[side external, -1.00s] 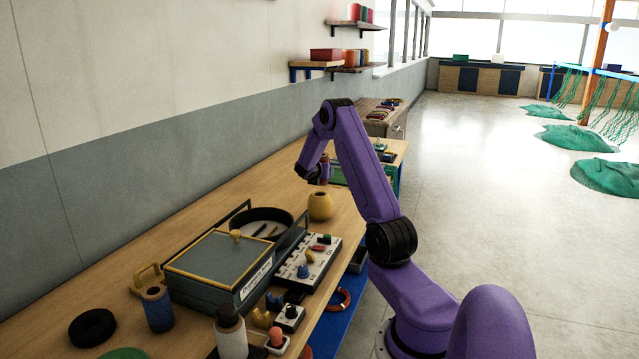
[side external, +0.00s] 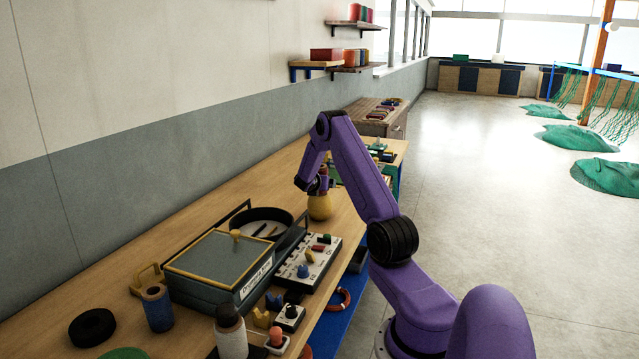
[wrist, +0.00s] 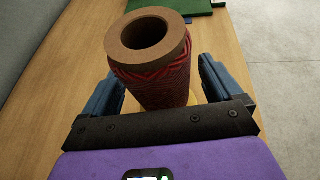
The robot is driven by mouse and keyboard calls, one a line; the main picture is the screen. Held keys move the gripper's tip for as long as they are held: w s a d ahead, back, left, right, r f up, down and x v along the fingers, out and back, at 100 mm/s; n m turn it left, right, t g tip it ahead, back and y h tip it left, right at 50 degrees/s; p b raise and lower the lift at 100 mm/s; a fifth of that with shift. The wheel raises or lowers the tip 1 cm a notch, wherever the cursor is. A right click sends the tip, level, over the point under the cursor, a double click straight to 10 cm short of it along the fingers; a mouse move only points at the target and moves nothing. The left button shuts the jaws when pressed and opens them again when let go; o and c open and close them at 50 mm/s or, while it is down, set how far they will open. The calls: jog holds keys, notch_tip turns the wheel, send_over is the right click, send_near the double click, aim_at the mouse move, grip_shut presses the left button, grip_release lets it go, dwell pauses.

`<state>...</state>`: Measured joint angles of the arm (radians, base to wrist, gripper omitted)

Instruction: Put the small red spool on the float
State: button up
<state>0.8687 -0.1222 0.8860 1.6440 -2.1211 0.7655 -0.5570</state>
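The small red spool (wrist: 152,75) has a tan ring-shaped end with a hole and red thread. In the wrist view it is between the two blue fingers of my gripper (wrist: 160,85), with narrow gaps showing on both sides, so the gripper looks open around it. The yellow rounded float (side external: 319,207) stands on the bench below my gripper in the side view. A bit of the float also shows beneath the spool in the wrist view (wrist: 193,99). The spool appears upright at the float's top; the exact contact is hidden.
The wooden bench (side external: 215,199) runs along the wall. Near the float are a round black tray (side external: 284,238), a grey lidded box (side external: 205,282) and a panel with coloured knobs (side external: 322,262). A blue spool (side external: 158,312) and black ring (side external: 92,327) are farther forward.

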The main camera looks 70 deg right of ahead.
jog(key=shift+a+r, duration=0.25)
jog(key=w+a+r+m+t+y, duration=0.1)
jog(key=a+r+m, duration=0.15)
jog(key=a, duration=1.05)
jog(key=w+a+r+m+y, duration=0.1)
jog(key=a+r, duration=0.3)
jog(key=a, duration=0.9)
jog(key=s+a+m+y, duration=0.2)
jog(key=s+a+y, duration=0.2)
jog(key=a, duration=1.3)
jog(key=s+a+g+y, duration=0.1)
jog(key=s+a+y, duration=0.3)
jog(key=s+a, duration=0.5)
jog(key=s+a+m+g+y, duration=0.1)
jog(key=s+a+y, duration=0.2)
jog(key=s+a, duration=0.6)
jog(key=s, duration=0.5)
jog(key=shift+s+a+y, duration=0.25)
jog(key=shift+a+y, duration=0.05)
jog(key=shift+y, duration=0.1)
